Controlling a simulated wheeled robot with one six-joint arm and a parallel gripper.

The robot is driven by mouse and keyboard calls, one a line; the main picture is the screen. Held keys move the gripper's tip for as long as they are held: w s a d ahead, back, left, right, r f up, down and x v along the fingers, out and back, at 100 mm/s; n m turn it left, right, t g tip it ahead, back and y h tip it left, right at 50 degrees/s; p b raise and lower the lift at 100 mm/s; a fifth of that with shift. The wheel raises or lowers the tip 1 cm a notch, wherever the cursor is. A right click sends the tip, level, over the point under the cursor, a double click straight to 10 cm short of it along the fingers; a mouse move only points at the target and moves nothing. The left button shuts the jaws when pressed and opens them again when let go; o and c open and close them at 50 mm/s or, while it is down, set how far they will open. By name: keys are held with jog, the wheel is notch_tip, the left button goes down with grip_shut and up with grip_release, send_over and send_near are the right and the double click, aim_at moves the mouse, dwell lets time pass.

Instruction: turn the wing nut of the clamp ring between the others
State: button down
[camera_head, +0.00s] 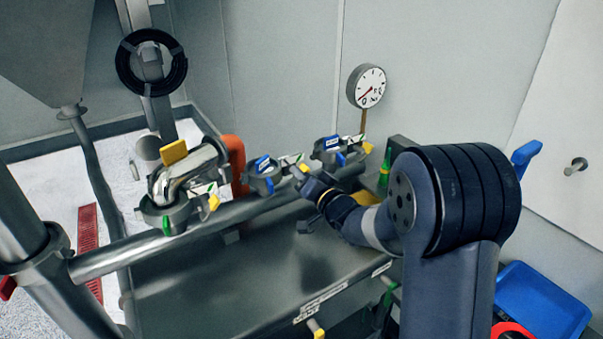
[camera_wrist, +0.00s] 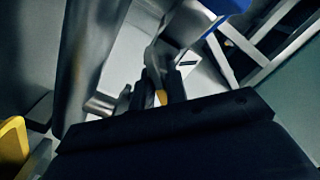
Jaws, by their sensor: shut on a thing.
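Three grey clamp rings sit in a row along the pipe in the head view. The middle clamp ring (camera_head: 262,180) has a blue part on top and a yellow wing nut (camera_head: 299,171) on its right side. My gripper (camera_head: 304,180) is at this nut, coming from the right. In the wrist view the jaws (camera_wrist: 163,84) are closed around a small part, with a bit of the yellow wing nut (camera_wrist: 161,97) showing between them. The left clamp ring (camera_head: 165,213) and the right clamp ring (camera_head: 326,153) each have a yellow nut too. The jaws hide most of the held nut.
A thick grey pipe (camera_head: 110,257) runs below the rings. A dial gauge (camera_head: 367,86) stands behind the right ring. An orange part (camera_head: 235,158) is behind the left and middle rings. A blue bin (camera_head: 540,300) is at the lower right. A flat metal surface (camera_head: 240,275) lies in front.

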dwell(0.5)
jog(key=c, duration=1.5)
grip_release()
jog(key=shift+c, duration=0.2)
jog(key=b+v, duration=0.1)
jog(key=v, duration=1)
jog(key=shift+w, duration=0.1)
jog(key=p+x, duration=0.1)
jog(key=x, duration=1)
